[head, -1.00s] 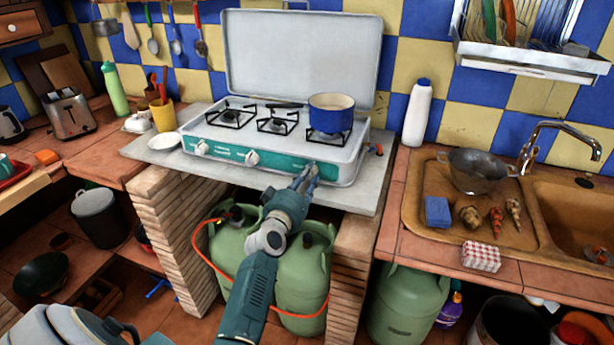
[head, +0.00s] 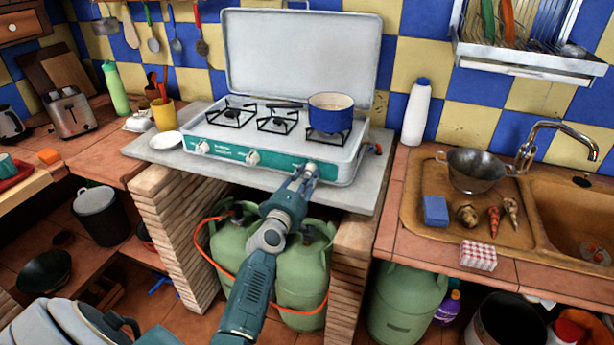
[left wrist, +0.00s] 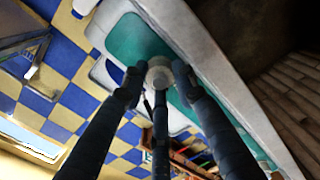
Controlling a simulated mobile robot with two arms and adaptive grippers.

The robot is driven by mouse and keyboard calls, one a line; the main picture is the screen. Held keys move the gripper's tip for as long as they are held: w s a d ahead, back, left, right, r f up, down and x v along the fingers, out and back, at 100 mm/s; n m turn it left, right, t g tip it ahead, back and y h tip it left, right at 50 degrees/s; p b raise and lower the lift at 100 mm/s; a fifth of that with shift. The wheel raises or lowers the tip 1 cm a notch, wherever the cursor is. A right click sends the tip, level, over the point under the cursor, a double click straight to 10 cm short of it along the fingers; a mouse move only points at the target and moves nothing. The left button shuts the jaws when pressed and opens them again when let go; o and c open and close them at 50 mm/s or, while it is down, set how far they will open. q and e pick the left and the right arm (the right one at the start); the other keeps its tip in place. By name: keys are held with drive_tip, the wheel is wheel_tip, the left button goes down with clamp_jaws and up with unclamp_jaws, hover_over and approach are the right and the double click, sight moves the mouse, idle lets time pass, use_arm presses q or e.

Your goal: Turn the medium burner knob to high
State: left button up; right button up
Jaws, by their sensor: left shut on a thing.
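A white gas stove (head: 275,160) with a raised lid stands on the grey slab. Its teal front panel (head: 225,152) bears a white left knob (head: 202,147) and a white middle knob (head: 253,158). My left gripper (head: 308,170) is at the right end of this panel, below the burner with the blue pot (head: 331,112). In the left wrist view its dark fingers are closed around a round white knob (left wrist: 159,74), the right one. My right gripper is not in view.
Green gas cylinders (head: 302,270) with an orange hose stand under the slab, between brick pillars (head: 348,262). A white bottle (head: 416,112) stands right of the stove. A white saucer (head: 166,140) lies to its left. The sink (head: 565,205) is farther right.

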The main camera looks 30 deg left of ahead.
use_arm(q)
drive_tip(key=shift+a+r+n, duration=0.2)
drive_tip(key=shift+n, duration=0.4)
drive_tip(key=shift+a+r+n, duration=0.15)
drive_tip(key=shift+r+n, duration=0.05)
drive_tip(key=shift+n, duration=0.4)
drive_tip(key=shift+f, duration=0.1)
drive_tip(key=o, duration=1.1)
drive_tip(key=shift+c, duration=0.2)
drive_tip(key=shift+o, duration=0.4)
drive_tip(key=shift+s+a+f, duration=0.1)
drive_tip(key=shift+s+f, duration=0.05)
drive_tip(key=shift+f, duration=0.05)
drive_tip(key=shift+d+f, duration=0.15)
drive_tip(key=shift+d, duration=0.15)
